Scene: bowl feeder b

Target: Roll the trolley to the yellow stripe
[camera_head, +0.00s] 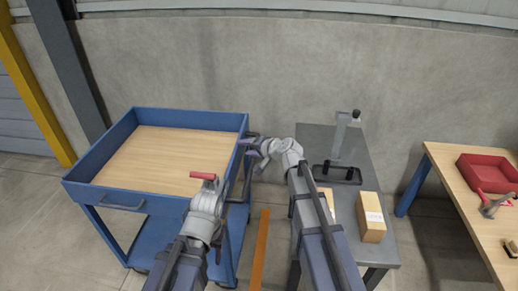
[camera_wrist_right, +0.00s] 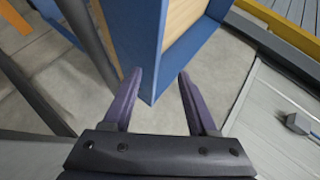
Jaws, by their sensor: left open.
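The blue trolley (camera_head: 155,210) with a wooden top stands at the left of the head view. Its blue corner (camera_wrist_right: 150,85) shows just beyond my right fingers in the right wrist view. An orange-yellow stripe (camera_head: 260,250) lies on the floor between the trolley and the grey table. My right gripper (camera_head: 256,150) is beside the trolley's right side near its far corner; its two purple fingers (camera_wrist_right: 163,92) are apart with nothing gripped. My left gripper (camera_head: 211,183) is over the near right part of the trolley. A red handle-like piece (camera_head: 203,175) shows at its tip; the left fingers are mostly hidden.
A grey table (camera_head: 318,146) with a stand (camera_head: 340,150) and cardboard boxes (camera_head: 371,220) is right of the stripe. A wall closes the back; a yellow post (camera_head: 38,95) is at left.

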